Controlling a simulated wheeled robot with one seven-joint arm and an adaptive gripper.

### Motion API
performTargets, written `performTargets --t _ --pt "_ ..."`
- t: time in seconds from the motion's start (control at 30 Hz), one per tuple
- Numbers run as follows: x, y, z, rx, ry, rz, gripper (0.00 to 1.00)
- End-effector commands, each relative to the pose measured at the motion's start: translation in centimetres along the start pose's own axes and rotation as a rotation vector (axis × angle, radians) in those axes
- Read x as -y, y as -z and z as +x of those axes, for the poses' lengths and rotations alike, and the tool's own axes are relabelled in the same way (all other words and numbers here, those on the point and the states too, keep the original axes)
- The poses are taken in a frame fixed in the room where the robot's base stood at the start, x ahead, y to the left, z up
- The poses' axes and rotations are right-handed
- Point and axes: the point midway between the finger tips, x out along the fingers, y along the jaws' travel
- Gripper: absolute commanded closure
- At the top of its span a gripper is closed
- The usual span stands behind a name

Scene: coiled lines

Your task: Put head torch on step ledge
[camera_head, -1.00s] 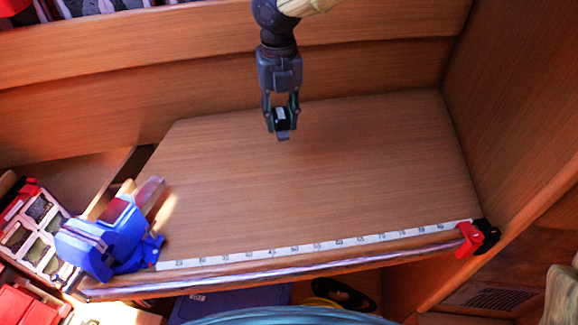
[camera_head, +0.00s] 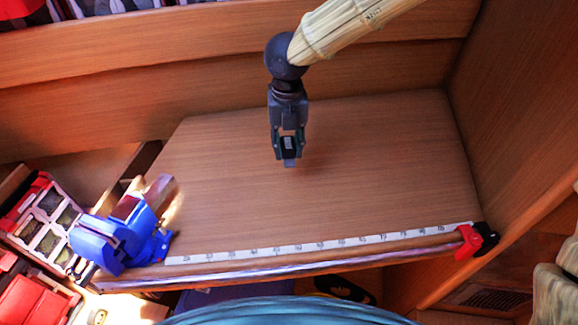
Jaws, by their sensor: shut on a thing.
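My gripper (camera_head: 290,161) hangs fingers-down over the middle rear of a wooden surface. It is shut on a small black thing with a pale grey face, which I take to be the head torch (camera_head: 289,144); the fingers hide much of it. A gap to the wood below cannot be judged from this view. The flat wooden surface (camera_head: 330,195) looks like the step ledge, with a measuring tape along its front edge. Its middle is bare.
A blue vise (camera_head: 115,235) stands at the left front corner. A red and black clamp (camera_head: 470,240) grips the right front corner. The measuring tape (camera_head: 320,244) runs between them. Wooden walls close the back and right. Red boxes (camera_head: 30,300) lie at lower left.

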Motion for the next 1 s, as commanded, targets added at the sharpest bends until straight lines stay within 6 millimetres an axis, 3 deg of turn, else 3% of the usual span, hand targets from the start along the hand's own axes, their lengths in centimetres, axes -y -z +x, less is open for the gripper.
performTargets --t 0.2,0.47,0.63,1.0 --pt "0.0 0.1 3.6 -0.001 0.001 -0.002 0.97" --pt "0.0 0.0 5.5 -0.001 0.0 0.0 0.97" --pt "0.0 0.1 7.8 -0.003 0.001 -0.002 0.97" --pt "0.0 0.0 9.2 0.0 -0.001 -0.001 0.97"
